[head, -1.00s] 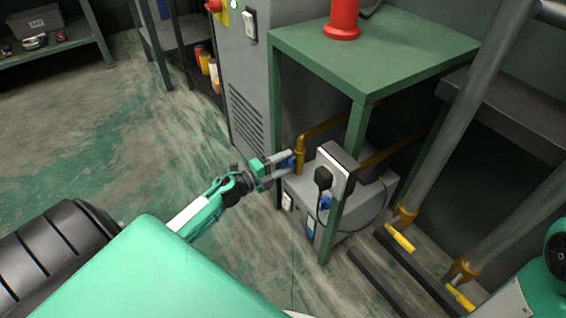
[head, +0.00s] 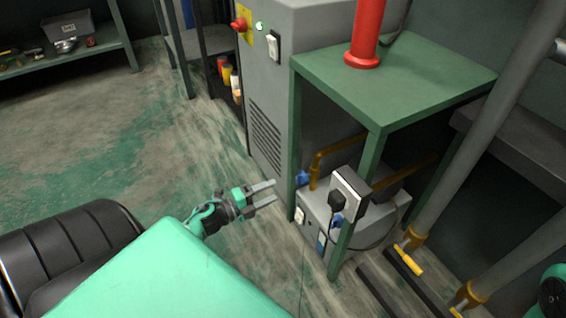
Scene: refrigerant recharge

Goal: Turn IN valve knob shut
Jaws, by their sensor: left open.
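A grey machine (head: 318,222) sits low under the green table, with copper-coloured pipes on top. A small blue knob (head: 302,179) shows on its left side, by the left pipe and the table leg. A second blue knob (head: 337,221) shows on its front, partly hidden by the socket box and a table leg. I cannot read which one is marked IN. My left gripper (head: 269,192) is open and empty, left of the first blue knob and apart from it. My right gripper is not in view.
The green table (head: 400,85) carries a red cylinder (head: 367,35). A socket box (head: 350,192) with a black plug and cable is fixed at its front leg. A grey cabinet (head: 268,95) stands behind. Yellow-handled pipes (head: 408,260) are at right. The floor at left is clear.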

